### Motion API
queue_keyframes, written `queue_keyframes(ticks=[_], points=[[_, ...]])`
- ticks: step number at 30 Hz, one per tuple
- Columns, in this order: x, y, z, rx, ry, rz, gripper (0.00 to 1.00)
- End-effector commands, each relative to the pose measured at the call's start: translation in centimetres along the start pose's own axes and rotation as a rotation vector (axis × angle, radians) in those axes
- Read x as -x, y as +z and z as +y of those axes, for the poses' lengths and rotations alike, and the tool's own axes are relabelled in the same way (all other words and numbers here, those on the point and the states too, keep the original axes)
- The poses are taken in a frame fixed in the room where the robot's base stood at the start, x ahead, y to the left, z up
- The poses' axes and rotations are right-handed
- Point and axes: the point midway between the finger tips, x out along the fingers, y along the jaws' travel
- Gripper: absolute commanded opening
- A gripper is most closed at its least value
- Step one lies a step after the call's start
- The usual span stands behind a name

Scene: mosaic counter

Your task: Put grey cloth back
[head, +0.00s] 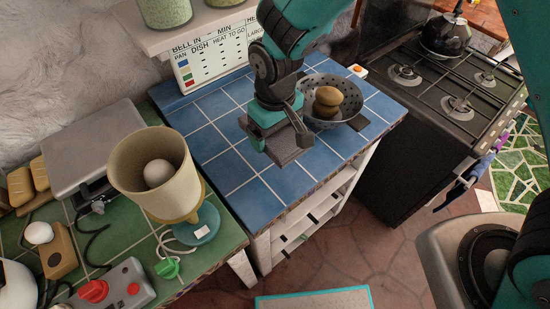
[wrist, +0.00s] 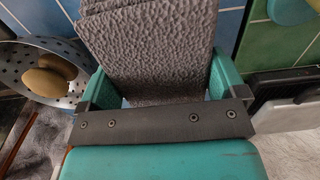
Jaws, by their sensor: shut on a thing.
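The grey cloth (wrist: 150,45) is a folded, rough-textured slab in the wrist view. My gripper (wrist: 165,85) is shut on it, with a teal finger at each side. In the head view my gripper (head: 277,137) hangs over the blue tiled counter (head: 215,140). A dark grey edge of the cloth (head: 285,154) shows below the fingers there. I cannot tell whether the cloth touches the tiles. The arm and gripper hide part of the cloth in the head view.
A perforated metal colander (head: 343,83) with brown round items (head: 327,97) stands close to the right of my gripper. A beige container (head: 160,187) stands on the green counter at left. The black stove (head: 440,85) is at right. Bare blue tiles lie left of my gripper.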

Motion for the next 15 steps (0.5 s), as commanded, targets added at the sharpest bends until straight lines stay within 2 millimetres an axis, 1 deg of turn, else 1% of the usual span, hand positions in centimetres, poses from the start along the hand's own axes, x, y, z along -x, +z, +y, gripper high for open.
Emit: queue_keyframes(ticks=[3,7,10,15], points=[[-3.2,0.1,-0.1,0.001,0.001,-0.007,0.71],[-6.5,0.1,0.0,0.001,0.000,-0.005,0.71],[-8.2,0.0,0.0,-0.001,0.000,-0.001,0.71],[-9.7,0.0,0.1,-0.002,0.000,0.000,0.71]])
